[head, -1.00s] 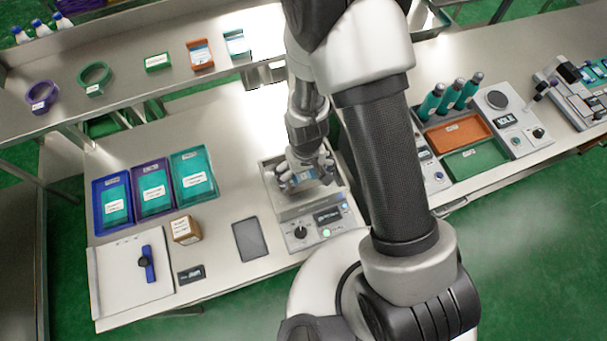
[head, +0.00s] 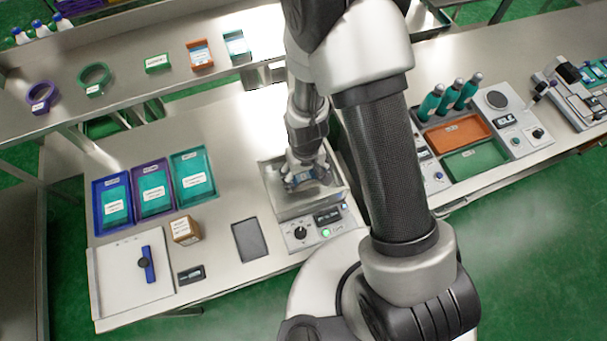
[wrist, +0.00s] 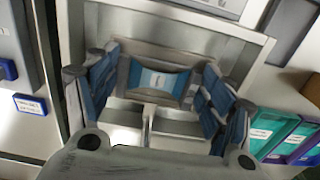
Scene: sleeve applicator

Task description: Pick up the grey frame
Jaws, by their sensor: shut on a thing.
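The grey frame (wrist: 133,75) shows in the wrist view as a grey piece with curved sides around a blue panel with a pale label. My gripper (wrist: 156,88) has its blue-padded fingers at the left and right sides of the frame and is shut on it. In the head view my gripper (head: 303,183) is over the open-topped metal bay of the applicator machine (head: 283,211). There the frame is mostly hidden by my fingers, and I cannot tell whether it touches the bay floor.
Three labelled bins, blue (head: 97,214), purple (head: 137,199) and teal (head: 186,197), stand to the left. A small brown box (head: 186,231) and a dark grey pad (head: 249,240) lie nearer the machine. Bare table separates the teal bin from the machine.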

